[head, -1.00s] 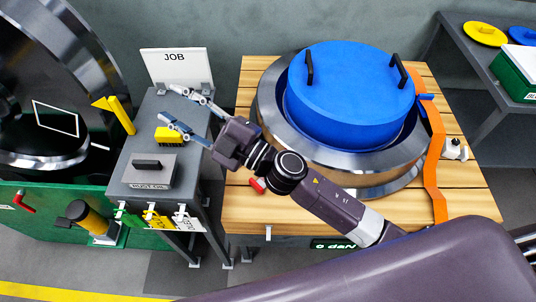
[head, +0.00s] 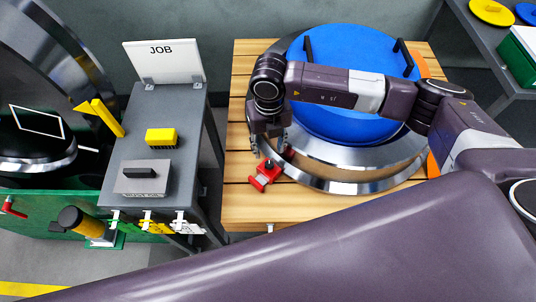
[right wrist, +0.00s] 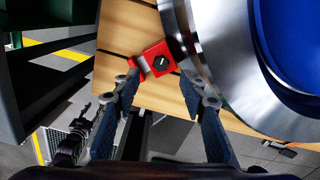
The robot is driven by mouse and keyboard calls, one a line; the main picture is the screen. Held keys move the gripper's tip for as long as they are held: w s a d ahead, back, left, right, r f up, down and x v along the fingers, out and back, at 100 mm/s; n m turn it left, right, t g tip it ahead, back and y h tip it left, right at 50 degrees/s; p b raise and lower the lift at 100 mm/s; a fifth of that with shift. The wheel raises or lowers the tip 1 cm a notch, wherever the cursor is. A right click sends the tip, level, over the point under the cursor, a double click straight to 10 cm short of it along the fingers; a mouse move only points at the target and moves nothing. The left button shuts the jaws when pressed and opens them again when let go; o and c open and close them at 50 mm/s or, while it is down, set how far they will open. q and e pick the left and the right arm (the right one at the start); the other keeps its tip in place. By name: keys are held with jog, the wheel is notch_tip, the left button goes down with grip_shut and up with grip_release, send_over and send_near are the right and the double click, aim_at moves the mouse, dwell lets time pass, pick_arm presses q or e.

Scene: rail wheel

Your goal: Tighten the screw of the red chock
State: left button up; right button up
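The red chock (head: 264,178) sits on the wooden table beside the lower left rim of the steel wheel (head: 350,182). In the right wrist view the chock (right wrist: 147,65) lies just beyond the fingertips, and its dark screw head (right wrist: 160,63) faces the camera. My right gripper (head: 268,152) points down above and behind the chock in the head view. In the right wrist view the right gripper (right wrist: 160,88) is open, with nothing between its fingers and the chock ahead of the gap. My left gripper is not in the head view.
A blue disc (head: 340,60) with black handles covers the wheel. A grey cabinet (head: 185,110) on the left carries a yellow block (head: 162,137), a grey box (head: 143,176) and a JOB sign (head: 163,62). My right arm passes over the disc.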

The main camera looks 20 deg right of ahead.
aim_at(269, 163)
jog(key=shift+d+f, duration=0.15)
jog(key=shift+f, duration=0.15)
notch_tip(269, 163, down, 7)
jog(key=shift+s+p, duration=0.1)
jog(key=shift+p, duration=0.8)
jog(key=shift+c, duration=0.3)
grip_shut()
